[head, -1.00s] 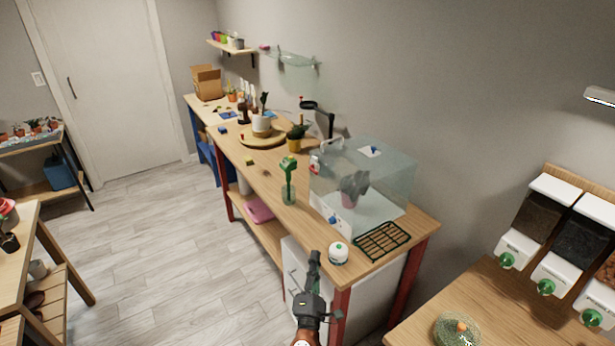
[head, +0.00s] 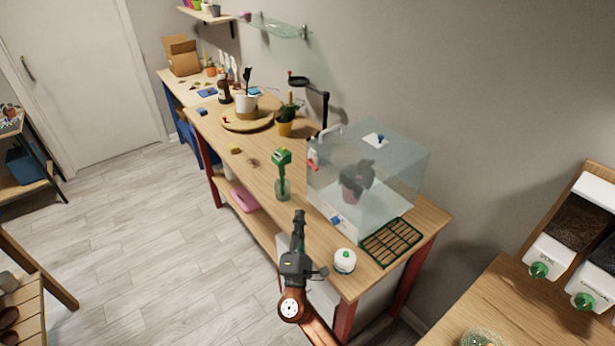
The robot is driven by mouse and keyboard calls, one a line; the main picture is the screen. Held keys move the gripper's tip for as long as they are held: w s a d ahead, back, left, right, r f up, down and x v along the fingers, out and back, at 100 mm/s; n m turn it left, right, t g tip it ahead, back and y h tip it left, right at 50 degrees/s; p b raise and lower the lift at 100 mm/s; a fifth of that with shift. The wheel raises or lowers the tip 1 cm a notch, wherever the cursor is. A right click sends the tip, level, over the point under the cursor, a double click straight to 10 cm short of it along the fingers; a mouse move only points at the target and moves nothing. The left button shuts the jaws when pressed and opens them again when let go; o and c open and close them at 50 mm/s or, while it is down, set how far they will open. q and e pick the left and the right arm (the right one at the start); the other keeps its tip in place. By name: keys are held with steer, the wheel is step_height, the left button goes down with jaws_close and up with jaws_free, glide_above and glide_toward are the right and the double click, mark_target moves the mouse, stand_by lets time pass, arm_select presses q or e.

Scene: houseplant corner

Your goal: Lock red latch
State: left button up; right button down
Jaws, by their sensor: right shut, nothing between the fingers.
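A clear glass case (head: 395,165) with a pale base stands on the wooden workbench, with a dark-leaved potted plant (head: 356,182) inside. A small red latch (head: 313,164) is on the left side of the case, at its upper part. A blue latch (head: 336,220) is low on the front left side, and another blue piece (head: 380,139) is on the lid. My right gripper (head: 299,216) is shut and empty, in front of the bench edge, below and to the left of the case and apart from the red latch. My left gripper is out of view.
A green spray bottle (head: 282,172) stands left of the case. A white round bottle (head: 345,261) and a green wire rack (head: 392,242) are at the near end. Floor is clear to the left.

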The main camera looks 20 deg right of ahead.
glide_toward(313, 165)
steer(key=w+a+f, duration=0.2)
steer(key=a, duration=0.1)
arm_select(q)
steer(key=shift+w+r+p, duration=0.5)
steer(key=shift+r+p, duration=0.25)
steer(key=shift+p, duration=0.05)
arm_select(e)
steer(key=w+d+r, duration=0.3)
steer(key=d, duration=0.1)
steer(key=shift+w, duration=0.15)
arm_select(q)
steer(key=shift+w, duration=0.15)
arm_select(e)
steer(key=shift+d+r, duration=0.1)
